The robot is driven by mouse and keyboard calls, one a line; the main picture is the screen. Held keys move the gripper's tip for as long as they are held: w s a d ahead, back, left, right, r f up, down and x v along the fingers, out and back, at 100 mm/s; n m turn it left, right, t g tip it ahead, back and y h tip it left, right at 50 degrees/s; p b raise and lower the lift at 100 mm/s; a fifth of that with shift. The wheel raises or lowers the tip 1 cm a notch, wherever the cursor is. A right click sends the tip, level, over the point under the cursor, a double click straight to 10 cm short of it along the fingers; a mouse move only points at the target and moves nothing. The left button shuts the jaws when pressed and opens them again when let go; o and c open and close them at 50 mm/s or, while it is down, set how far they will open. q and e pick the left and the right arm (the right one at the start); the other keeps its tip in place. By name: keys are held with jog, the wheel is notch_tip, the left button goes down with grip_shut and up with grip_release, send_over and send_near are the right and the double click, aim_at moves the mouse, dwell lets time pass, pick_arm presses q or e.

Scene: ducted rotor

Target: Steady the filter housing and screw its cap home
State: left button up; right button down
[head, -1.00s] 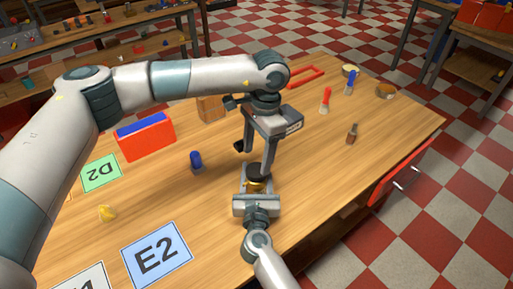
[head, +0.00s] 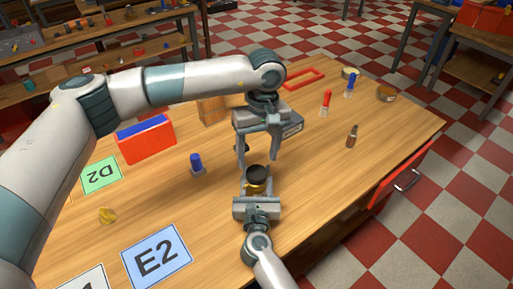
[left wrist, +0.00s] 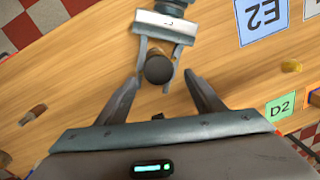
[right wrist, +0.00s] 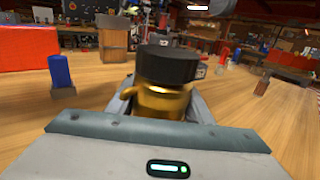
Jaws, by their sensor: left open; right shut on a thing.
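The filter housing is a gold body (right wrist: 160,100) with a side stub, upright in the right wrist view. Its black cap (right wrist: 167,66) sits on top; I cannot tell how tightly it is seated. In the head view the cap (head: 257,175) hides most of the housing (head: 256,189). My right gripper (head: 256,193) is shut on the housing from the near side. My left gripper (head: 257,152) is open and empty, above and behind the cap, apart from it. In the left wrist view the cap (left wrist: 158,69) lies just beyond the open left fingers.
A blue-topped piece (head: 196,162) and a red box (head: 146,139) stand to the left. A wooden block (head: 212,109) is behind. A brown bottle (head: 352,136) and a red-topped item (head: 326,102) stand right. Wood is clear between cap and bottle.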

aim_at(257, 172)
pick_arm(q)
jog(key=n, duration=0.7)
jog(key=shift+r+n, duration=0.3)
jog(key=n, duration=0.6)
jog(key=shift+r, duration=0.2)
jog(key=n, duration=0.5)
jog(key=shift+a+r+n, duration=0.1)
jog(key=shift+r+n, duration=0.1)
jog(key=shift+n, duration=0.2)
jog(key=n, duration=0.6)
jog(key=shift+r+h, duration=0.25)
jog(key=shift+h, duration=0.05)
jog(key=shift+f, duration=0.1)
jog(key=shift+f, duration=3.9)
jog(key=shift+c, duration=0.6)
